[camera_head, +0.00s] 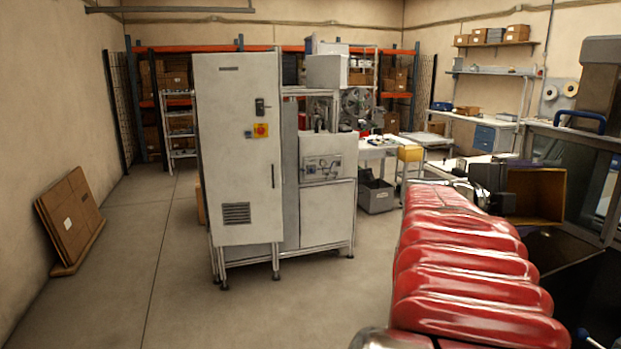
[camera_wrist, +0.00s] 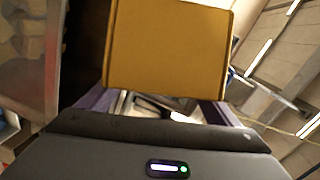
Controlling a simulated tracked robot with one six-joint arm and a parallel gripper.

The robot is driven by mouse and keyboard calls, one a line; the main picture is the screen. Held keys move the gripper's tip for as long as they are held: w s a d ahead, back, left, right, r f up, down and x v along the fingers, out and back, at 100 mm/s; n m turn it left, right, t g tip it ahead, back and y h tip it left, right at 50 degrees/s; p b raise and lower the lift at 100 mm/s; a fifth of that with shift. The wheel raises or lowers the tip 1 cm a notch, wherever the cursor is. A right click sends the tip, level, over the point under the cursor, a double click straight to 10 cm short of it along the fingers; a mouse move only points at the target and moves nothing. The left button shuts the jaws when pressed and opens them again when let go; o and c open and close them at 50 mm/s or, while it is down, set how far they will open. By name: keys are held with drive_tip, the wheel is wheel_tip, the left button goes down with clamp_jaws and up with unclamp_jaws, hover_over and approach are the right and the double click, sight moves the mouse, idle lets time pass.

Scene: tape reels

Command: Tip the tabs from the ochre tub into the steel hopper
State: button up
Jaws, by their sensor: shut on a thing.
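The ochre tub (camera_head: 537,194) is raised in the air at the right of the head view, at the end of my red-sleeved arm. It looks tilted over, with its brownish inside partly showing. In the wrist view the ochre tub (camera_wrist: 168,50) fills the top middle as a flat ochre face. My gripper (camera_wrist: 155,102) has purple-grey fingers on both sides at its near edge and is shut on it. In the head view my gripper (camera_head: 492,183) is partly hidden by the arm. I see no tabs, and I cannot clearly make out the steel hopper.
A glazed machine frame (camera_head: 600,170) with a blue handle stands close at the right, near the tub. A tall pale cabinet (camera_head: 236,150) stands mid-room. A grey bin (camera_head: 376,196) sits on the floor behind. Flat cartons (camera_head: 72,215) lean on the left wall. The left floor is clear.

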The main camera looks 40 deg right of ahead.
drive_tip(key=shift+r+n+g+y, duration=0.15)
drive_tip(key=shift+r+n+y, duration=0.15)
drive_tip(key=shift+n+y, duration=0.45)
drive_tip(key=shift+r+n+g+y, duration=0.2)
drive_tip(key=shift+r+n+y, duration=0.1)
drive_tip(key=shift+n, duration=0.75)
drive_tip(key=shift+r+n+g+y, duration=0.15)
drive_tip(key=shift+r+n+y, duration=0.1)
drive_tip(key=shift+n+y, duration=0.5)
drive_tip(key=n, duration=0.1)
drive_tip(key=r+n+g+y, duration=0.1)
drive_tip(key=n, duration=0.1)
drive_tip(key=shift+r+n+g+y, duration=0.4)
drive_tip(key=shift+n+g+y, duration=0.25)
drive_tip(key=shift+n, duration=0.6)
